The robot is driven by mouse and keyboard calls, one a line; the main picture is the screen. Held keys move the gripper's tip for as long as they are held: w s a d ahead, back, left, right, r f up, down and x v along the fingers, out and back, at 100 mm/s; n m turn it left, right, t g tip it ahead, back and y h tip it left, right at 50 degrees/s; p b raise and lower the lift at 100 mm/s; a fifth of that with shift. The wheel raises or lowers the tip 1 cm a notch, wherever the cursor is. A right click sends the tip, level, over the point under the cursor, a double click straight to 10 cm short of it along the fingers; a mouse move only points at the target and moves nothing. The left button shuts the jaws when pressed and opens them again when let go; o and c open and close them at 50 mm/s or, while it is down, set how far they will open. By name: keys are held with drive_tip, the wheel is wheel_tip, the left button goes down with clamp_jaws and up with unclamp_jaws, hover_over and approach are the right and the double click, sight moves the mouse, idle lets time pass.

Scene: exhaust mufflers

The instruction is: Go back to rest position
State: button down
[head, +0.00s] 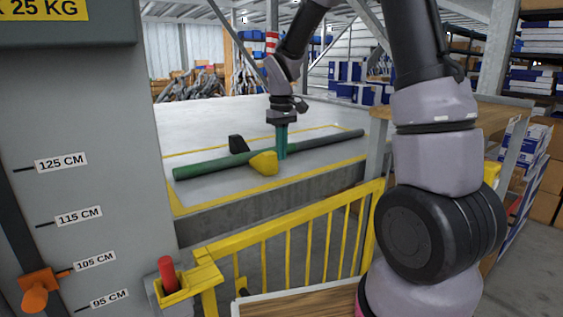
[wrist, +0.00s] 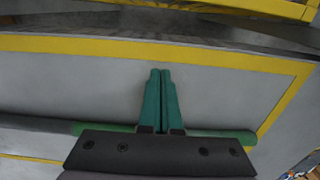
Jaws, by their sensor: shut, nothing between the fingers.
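My gripper (head: 281,156) has green fingers that point down over the raised grey surface. In the wrist view its fingertips (wrist: 160,73) are together, with nothing between them. A long tube (head: 210,168), green at the left and darker at the right, lies on the surface by the gripper. The tube also shows in the wrist view (wrist: 235,135), partly hidden behind my gripper body. A yellow block (head: 263,164) sits in front of the tube and a black block (head: 238,144) sits behind it. I cannot tell whether the fingers touch the tube.
A yellow railing (head: 295,240) stands before the raised surface (head: 205,137). A grey post (head: 80,130) with height marks, an orange knob (head: 37,290) and a red handle (head: 168,274) stand at left. A wooden board (head: 300,302) is in front. Shelves with boxes (head: 540,80) stand right.

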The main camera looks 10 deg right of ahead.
drive_tip(key=s+d+r+m+t+y, duration=0.1)
drive_tip(key=s+d+r+m+t, duration=0.1)
drive_tip(key=s+r, duration=0.4)
drive_tip(key=s+d+r+m+t, duration=0.1)
drive_tip(key=s+d+r+m, duration=0.15)
drive_tip(key=r, duration=0.65)
drive_tip(key=s+d+r+m+t, duration=0.1)
drive_tip(key=s+m+t, duration=0.1)
drive_tip(key=s, duration=0.4)
drive_tip(key=s+d+r+m+t+y, duration=0.1)
drive_tip(key=s+d+m+t, duration=0.1)
drive_tip(key=s, duration=0.4)
drive_tip(key=shift+s+r, duration=0.4)
